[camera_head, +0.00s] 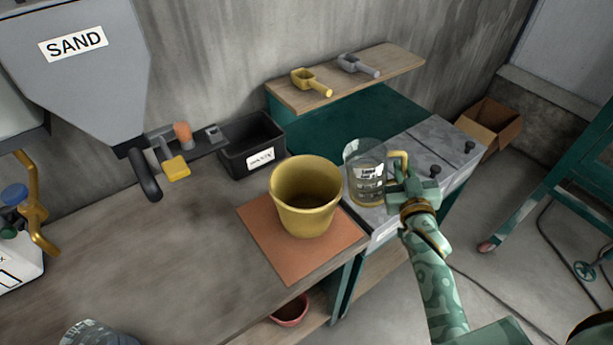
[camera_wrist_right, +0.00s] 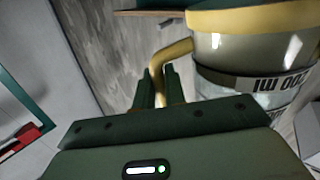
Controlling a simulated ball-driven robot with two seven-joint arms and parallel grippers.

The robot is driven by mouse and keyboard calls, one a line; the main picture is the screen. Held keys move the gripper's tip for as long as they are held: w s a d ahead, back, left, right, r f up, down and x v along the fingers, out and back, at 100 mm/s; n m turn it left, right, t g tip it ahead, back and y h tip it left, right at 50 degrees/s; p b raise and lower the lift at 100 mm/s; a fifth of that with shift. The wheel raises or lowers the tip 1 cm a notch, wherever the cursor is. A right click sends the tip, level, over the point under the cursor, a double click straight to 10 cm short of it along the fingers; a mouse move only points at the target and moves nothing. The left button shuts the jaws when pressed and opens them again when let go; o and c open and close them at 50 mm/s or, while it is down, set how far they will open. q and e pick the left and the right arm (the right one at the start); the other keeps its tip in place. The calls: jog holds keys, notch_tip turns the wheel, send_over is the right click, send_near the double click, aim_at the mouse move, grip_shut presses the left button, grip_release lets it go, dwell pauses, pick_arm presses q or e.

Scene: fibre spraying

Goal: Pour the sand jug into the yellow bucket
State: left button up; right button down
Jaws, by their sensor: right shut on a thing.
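The clear jug (camera_head: 366,188) has a white label, a yellow base and a yellow handle. It stands upright at the grey lidded unit, just right of the bucket; I cannot tell whether it rests on the unit or hangs just above. My right gripper (camera_head: 402,184) is shut on its handle. In the right wrist view the fingers (camera_wrist_right: 160,88) grip the yellow handle, and the jug (camera_wrist_right: 245,50) appears upside down with its label partly cut off. The contents are unclear. The yellow bucket (camera_head: 305,200) stands upright on an orange mat. My left gripper is not in view.
The orange mat (camera_head: 265,243) lies at the bench's right edge. A grey SAND hopper (camera_head: 80,70) hangs over the bench's left. A black bin (camera_head: 235,150) stands behind the bucket. Two scoops lie on the wooden shelf (camera_head: 390,72).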

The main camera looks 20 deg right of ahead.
aim_at(400, 153)
jog(key=r+p, duration=0.1)
jog(key=r, duration=0.1)
jog(key=r+n, duration=0.1)
jog(key=shift+w+a+r+p, duration=0.15)
jog(key=shift+a+r+p, duration=0.2)
jog(key=shift+a, duration=0.05)
jog(key=shift+a+r+n, duration=0.3)
jog(key=shift+r+n, duration=0.25)
jog(key=shift+n, duration=0.15)
jog(key=shift+w+a+r+n+p, duration=0.25)
jog(key=shift+a+r+n+p, duration=0.1)
jog(key=shift+r+n, duration=0.2)
jog(key=shift+a+r+n+p, duration=0.3)
jog(key=shift+a+r+n, duration=0.15)
jog(key=shift+r, duration=0.25)
jog(key=shift+a+r+n+p, duration=0.3)
jog(key=shift+a+r+n, duration=0.1)
jog(key=shift+r, duration=0.25)
jog(key=shift+w+a+f+n, duration=0.1)
jog(key=shift+w+a+n, duration=0.1)
jog(key=shift+n, duration=0.1)
jog(key=shift+w, duration=0.1)
jog(key=shift+s+n, duration=0.2)
jog(key=shift+n, duration=0.1)
jog(key=shift+a+r, duration=0.1)
jog(key=shift+r, duration=0.1)
